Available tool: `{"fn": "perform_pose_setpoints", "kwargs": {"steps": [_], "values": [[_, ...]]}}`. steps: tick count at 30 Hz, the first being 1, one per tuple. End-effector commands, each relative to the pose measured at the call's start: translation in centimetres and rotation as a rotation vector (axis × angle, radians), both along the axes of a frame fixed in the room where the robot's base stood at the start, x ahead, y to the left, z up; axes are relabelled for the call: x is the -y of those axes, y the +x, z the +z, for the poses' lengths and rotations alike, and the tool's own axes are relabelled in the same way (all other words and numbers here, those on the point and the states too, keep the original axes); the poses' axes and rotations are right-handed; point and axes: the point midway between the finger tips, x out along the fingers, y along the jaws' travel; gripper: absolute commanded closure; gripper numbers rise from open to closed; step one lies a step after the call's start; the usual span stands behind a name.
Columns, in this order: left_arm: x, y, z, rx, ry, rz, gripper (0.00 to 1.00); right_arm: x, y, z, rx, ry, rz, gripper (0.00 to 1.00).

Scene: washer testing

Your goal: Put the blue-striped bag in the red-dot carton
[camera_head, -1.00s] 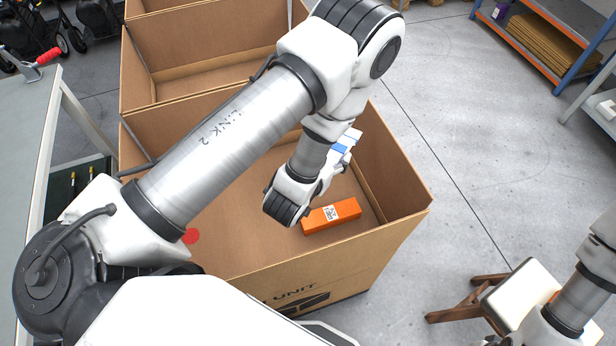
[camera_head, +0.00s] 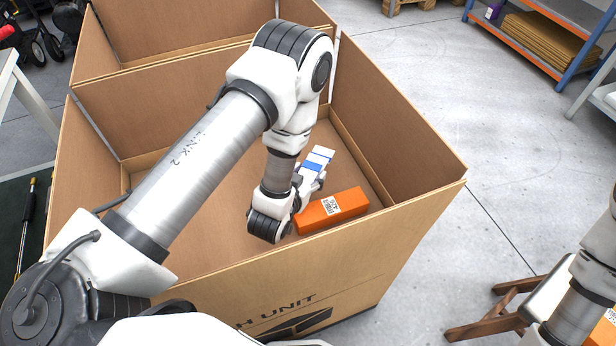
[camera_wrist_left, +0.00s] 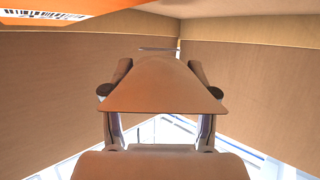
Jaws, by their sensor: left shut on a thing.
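The blue-striped bag (camera_head: 318,160), white with blue bands, is inside the near brown carton (camera_head: 390,250) in the head view. My left gripper (camera_head: 311,182) is shut on it, low in the carton. The arm hides part of the gripper and bag, and I cannot tell whether the bag touches the floor. The carton's red dot is hidden now; it showed on the inner wall earlier. In the left wrist view, the gripper (camera_wrist_left: 154,100) is surrounded by cardboard walls. My right gripper is out of view; only part of that arm shows at the right edge.
An orange box (camera_head: 332,210) with a white label lies in the carton, close beside the gripper. Another open carton (camera_head: 175,35) adjoins behind. A wooden-legged stool (camera_head: 490,325) stands at right. Grey floor is clear right of the cartons.

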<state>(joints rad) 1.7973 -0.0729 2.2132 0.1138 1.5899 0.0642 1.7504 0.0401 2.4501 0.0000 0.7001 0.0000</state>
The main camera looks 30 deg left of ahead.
Motion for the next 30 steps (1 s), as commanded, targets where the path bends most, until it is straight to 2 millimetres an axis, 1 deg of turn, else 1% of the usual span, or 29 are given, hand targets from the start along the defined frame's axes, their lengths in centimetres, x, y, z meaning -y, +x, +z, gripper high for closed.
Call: {"fn": "perform_pose_setpoints", "kwargs": {"steps": [1,8,19,22,23,24,25,30], "values": [[0.0,0.0,-0.6,0.001,0.000,0.000,0.83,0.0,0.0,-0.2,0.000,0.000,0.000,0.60],[0.0,0.0,-0.6,0.001,0.000,0.000,0.83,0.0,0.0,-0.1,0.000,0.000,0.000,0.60],[0.0,0.0,-1.8,0.001,0.000,0.000,0.83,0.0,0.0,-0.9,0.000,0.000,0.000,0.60],[0.0,0.0,-1.8,0.002,0.000,0.000,0.83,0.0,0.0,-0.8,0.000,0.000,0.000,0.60],[0.0,0.0,-1.8,0.001,0.000,0.000,0.39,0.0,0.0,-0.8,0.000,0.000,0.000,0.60],[0.0,0.0,-1.8,0.001,0.000,0.000,0.25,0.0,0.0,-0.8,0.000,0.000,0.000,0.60],[0.0,0.0,-1.8,0.001,0.000,0.000,0.17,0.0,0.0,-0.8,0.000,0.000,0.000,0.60],[0.0,0.0,-1.8,0.001,0.000,0.000,0.17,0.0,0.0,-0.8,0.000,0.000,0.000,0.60]]}}
